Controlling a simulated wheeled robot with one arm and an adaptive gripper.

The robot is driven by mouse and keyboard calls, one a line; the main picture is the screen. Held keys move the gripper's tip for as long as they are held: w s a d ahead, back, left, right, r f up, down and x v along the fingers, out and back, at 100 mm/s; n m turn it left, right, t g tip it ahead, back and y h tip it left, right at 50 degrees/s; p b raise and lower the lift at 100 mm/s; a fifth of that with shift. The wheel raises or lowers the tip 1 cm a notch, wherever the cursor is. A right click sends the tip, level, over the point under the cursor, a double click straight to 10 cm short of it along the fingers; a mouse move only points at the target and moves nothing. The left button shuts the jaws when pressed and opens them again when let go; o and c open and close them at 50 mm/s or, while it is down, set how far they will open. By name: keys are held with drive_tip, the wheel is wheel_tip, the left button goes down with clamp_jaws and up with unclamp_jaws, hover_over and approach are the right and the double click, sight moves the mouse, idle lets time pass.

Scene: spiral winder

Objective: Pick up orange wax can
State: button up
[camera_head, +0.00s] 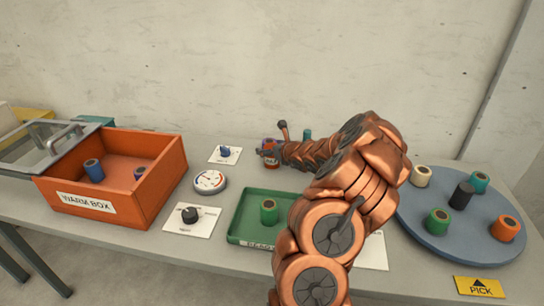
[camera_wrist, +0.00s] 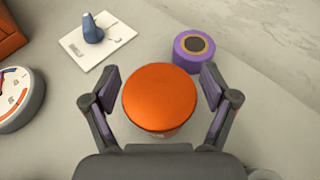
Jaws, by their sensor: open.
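The orange wax can (camera_wrist: 160,97) has a flat, plain orange lid and stands on the bench, seen from above in the wrist view. My gripper (camera_wrist: 160,86) is open, with one finger to the left of the can and one to the right; narrow gaps show between the fingers and the lid. In the head view my gripper (camera_head: 270,154) is at the back of the bench, at the can (camera_head: 269,143), which is partly hidden. The depth of the fingers beside the can is hard to tell.
A purple spool (camera_wrist: 192,50) stands close behind the right finger. A blue knob (camera_wrist: 93,30) on a white card and a dial gauge (camera_wrist: 16,98) lie left. The orange warm box (camera_head: 120,175), green tray (camera_head: 245,225) and blue turntable (camera_head: 465,240) with several spools stand around.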

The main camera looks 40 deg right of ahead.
drive_tip(key=shift+w+f, duration=0.1)
drive_tip(key=shift+w, duration=0.3)
drive_tip(key=shift+c, duration=0.2)
drive_tip(key=c, duration=1.3)
drive_tip(key=shift+o, duration=0.2)
